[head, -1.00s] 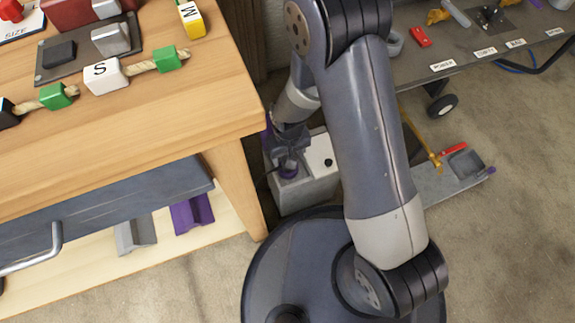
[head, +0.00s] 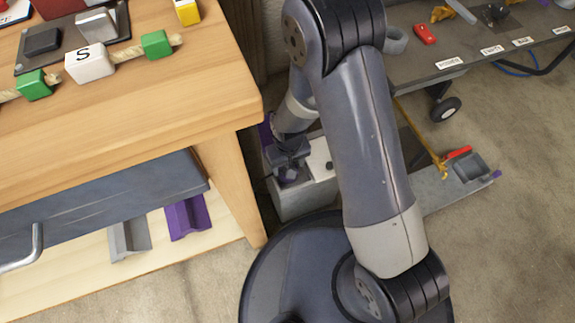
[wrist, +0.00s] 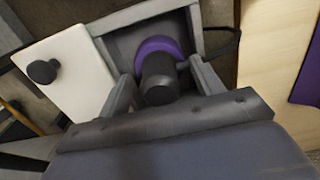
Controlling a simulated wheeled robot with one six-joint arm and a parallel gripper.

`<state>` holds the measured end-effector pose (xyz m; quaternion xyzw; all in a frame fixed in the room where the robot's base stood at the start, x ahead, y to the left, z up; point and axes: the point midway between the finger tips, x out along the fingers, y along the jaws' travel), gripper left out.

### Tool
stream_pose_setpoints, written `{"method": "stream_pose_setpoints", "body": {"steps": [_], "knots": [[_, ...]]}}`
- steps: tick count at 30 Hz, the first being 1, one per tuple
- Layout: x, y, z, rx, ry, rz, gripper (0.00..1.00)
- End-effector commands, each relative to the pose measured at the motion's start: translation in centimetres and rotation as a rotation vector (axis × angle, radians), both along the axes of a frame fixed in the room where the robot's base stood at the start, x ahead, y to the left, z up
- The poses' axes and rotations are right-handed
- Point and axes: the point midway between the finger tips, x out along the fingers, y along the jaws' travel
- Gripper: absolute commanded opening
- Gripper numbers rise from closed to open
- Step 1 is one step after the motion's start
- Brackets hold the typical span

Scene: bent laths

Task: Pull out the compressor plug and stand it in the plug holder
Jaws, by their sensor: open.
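The compressor plug (wrist: 160,80), a black cylinder with a purple collar, stands in a square grey recess (wrist: 105,42) in the wrist view. My gripper (wrist: 162,88) is open, with one finger on each side of the plug's black body and a visible gap on the right. In the head view my gripper (head: 288,160) is low over the grey box (head: 305,203). I cannot make out a separate plug holder for certain.
A white panel with a black knob (wrist: 42,72) lies beside the recess. A dark cable (wrist: 232,35) loops at its right. The wooden bench leg (head: 232,185) stands close at left. A grey cart (head: 440,70) and a floor tray (head: 450,190) are at right.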

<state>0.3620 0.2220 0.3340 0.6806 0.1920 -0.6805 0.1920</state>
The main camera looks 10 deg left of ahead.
Motion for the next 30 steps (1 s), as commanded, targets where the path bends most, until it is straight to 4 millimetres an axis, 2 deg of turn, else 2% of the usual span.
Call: {"method": "stream_pose_setpoints", "body": {"steps": [19,30], "knots": [[-0.02,-0.01,0.00,0.000,0.000,0.000,0.63],[-0.01,-0.01,-0.01,0.000,0.000,0.000,0.32]]}}
